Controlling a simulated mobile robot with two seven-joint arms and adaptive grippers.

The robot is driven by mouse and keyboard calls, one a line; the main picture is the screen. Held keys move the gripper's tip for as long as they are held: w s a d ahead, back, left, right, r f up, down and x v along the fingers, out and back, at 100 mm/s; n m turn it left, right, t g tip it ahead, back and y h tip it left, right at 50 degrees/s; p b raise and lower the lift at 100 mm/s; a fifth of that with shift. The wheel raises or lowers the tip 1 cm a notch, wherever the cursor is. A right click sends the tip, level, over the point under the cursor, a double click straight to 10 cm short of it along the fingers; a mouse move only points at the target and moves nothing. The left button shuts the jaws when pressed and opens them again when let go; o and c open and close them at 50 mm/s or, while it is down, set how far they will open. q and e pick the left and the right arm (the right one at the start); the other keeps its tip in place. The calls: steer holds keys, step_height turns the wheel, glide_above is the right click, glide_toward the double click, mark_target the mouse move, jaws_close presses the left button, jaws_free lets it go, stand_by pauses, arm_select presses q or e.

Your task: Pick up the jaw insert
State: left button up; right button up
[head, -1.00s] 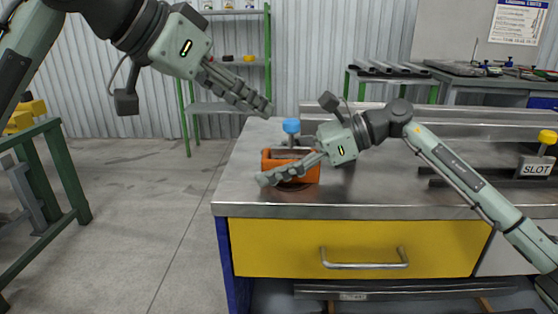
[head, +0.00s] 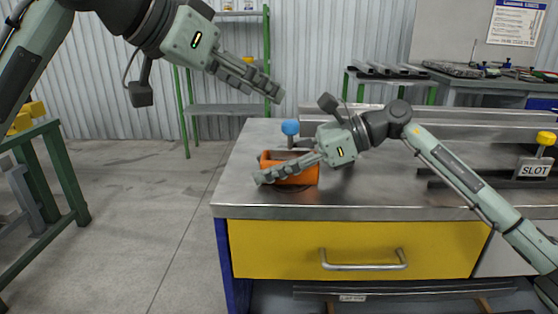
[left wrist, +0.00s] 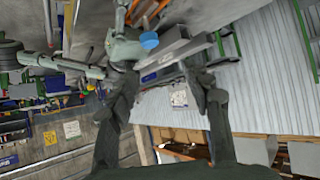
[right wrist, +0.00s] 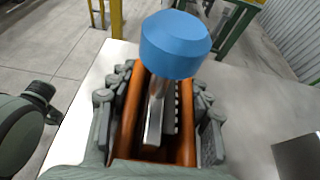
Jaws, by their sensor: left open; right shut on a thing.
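An orange vise-like holder (head: 300,178) with a blue knob (head: 290,128) stands near the left end of the steel table. My right gripper (head: 264,178) is shut on its sides. In the right wrist view, the fingers flank the orange walls (right wrist: 186,148), and the blue knob (right wrist: 175,45) stands on a metal post. A dark ridged strip (right wrist: 171,108) lies between the walls; I cannot tell whether it is the jaw insert. My left gripper (head: 273,91) is open and empty, above and left of the knob. Its spread fingers (left wrist: 170,95) also show in the left wrist view.
The steel table (head: 400,195) has a yellow drawer (head: 300,248) below. A SLOT sign (head: 535,168) and dark rails stand at its right. A green shelf (head: 225,107) stands behind.

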arm_select(q)
steer(key=w+d+r+m+t+h, duration=0.2)
steer(key=w+d+r+m+h, duration=0.15)
steer(key=r, duration=0.45)
steer(key=w+d+r+m+t+h, duration=0.2)
steer(key=w+d+r+m+t, duration=0.15)
steer(key=r, duration=0.55)
steer(key=w+d+r+m+t+h, duration=0.2)
steer(key=w+d+r+m+h, duration=0.15)
steer(key=r, duration=0.45)
steer(key=s+d+r+m+g+h, duration=0.1)
steer(key=s+d+m+g+h, duration=0.25)
steer(key=d+m+g, duration=0.55)
steer(key=s+d+r+m+g+h, duration=0.1)
steer(key=s+d+m+g+h, duration=0.25)
steer(key=m, duration=1.05)
steer(key=m+g+y, duration=0.3)
steer(key=m+y, duration=1)
steer(key=y, duration=1.1)
glide_above(291, 121)
step_height(291, 121, down, 23)
steer(key=f, duration=0.5)
steer(key=shift+w+a+f, duration=0.1)
steer(key=shift+a, duration=0.1)
steer(key=shift+s+d+f, duration=0.1)
steer(key=shift+f, duration=1.45)
steer(key=shift+s+d+f, duration=0.1)
steer(key=shift+f, duration=1.45)
